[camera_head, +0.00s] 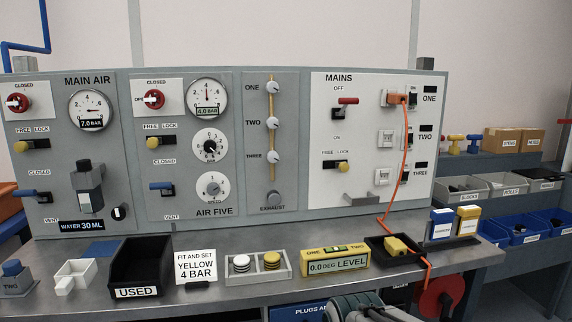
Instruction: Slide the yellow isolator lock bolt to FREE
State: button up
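On the white MAINS panel (318,190), a yellow-knobbed bolt (344,166) sits in a dark slot under the FREE and LOCK labels. Its knob is at the right end, on the LOCK side. A red-handled lever (347,101) is above it, near the OFF label. Two similar yellow bolts sit on other panels: one on MAIN AIR (21,146) and one on AIR FIVE (151,143). Both have their knobs at the left, on the FREE side. My gripper's fingers are not visible; a rounded grey-green part, probably of my arm, shows at the bottom edge.
An orange cable (405,155) hangs from the MAINS panel down over the bench. Space before the MAINS bolt looks clear.

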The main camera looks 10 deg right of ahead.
aim_at(343, 166)
jog(key=i, duration=0.55)
jog(key=z, duration=0.7)
jog(key=i, duration=0.45)
jog(key=z, duration=0.4)
